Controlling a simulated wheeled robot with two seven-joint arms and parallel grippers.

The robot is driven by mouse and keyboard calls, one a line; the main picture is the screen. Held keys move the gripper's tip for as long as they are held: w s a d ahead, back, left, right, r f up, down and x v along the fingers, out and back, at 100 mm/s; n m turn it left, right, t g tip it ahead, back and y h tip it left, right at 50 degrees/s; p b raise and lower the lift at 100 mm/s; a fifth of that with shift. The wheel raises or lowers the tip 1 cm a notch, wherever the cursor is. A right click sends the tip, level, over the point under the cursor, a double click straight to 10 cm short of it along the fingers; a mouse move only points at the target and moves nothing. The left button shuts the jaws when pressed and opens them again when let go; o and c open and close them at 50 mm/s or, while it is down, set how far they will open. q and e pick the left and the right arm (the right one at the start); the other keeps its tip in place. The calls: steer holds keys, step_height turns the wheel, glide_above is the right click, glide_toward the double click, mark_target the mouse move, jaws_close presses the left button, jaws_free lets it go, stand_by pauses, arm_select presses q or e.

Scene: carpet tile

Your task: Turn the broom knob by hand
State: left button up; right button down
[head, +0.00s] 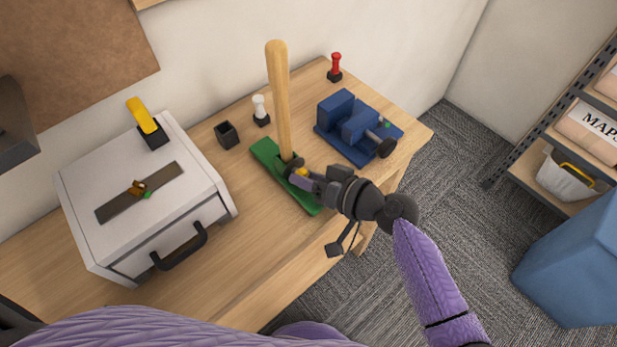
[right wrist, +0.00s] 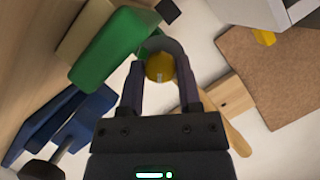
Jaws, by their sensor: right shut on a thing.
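The broom has a green head (head: 267,156) on the workbench and a pale wooden handle (head: 280,90) standing nearly upright from it. My right gripper (head: 294,173) is at the foot of the handle, just above the green head. It is shut on the yellow broom knob (head: 302,172). In the right wrist view the knob (right wrist: 160,67) sits between the two fingertips, with the green head (right wrist: 108,50) behind. The fingers hide part of the knob. My left gripper is not in view.
A blue vise (head: 350,125) stands right of the broom. A white box with a black handle (head: 180,248) stands left. A black cup (head: 227,135), a white knob (head: 260,110) and a red knob (head: 336,66) stand along the back. The bench front (head: 265,255) is clear.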

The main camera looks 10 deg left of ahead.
stand_by(0.3)
steer(key=shift+c, duration=1.6)
jaws_free()
